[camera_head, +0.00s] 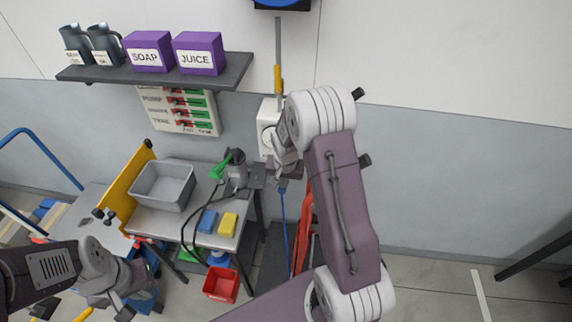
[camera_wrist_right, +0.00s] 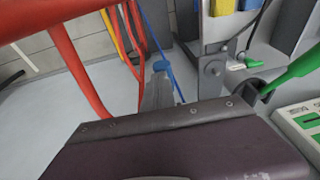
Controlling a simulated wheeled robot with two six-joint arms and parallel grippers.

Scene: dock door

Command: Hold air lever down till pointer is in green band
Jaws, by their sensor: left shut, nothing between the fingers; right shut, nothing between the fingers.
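A white wall box with a round dial (camera_head: 267,127) is on the wall, partly behind my right wrist in the head view. Its pointer and green band are too small and covered to read. My right gripper (camera_head: 283,186) is shut and empty, just below the box; it also shows in the right wrist view (camera_wrist_right: 161,80), pointing away from the camera. I cannot make out the air lever for certain, nor whether the fingers touch it. My left gripper (camera_head: 124,311) is shut and empty at the lower left, away from the wall.
A bench holds a grey bin (camera_head: 163,186), a blue sponge (camera_head: 207,221), a yellow sponge (camera_head: 228,225) and a green-handled tool (camera_head: 236,170). A shelf (camera_head: 240,68) hangs above. A red bucket (camera_head: 221,285) is below.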

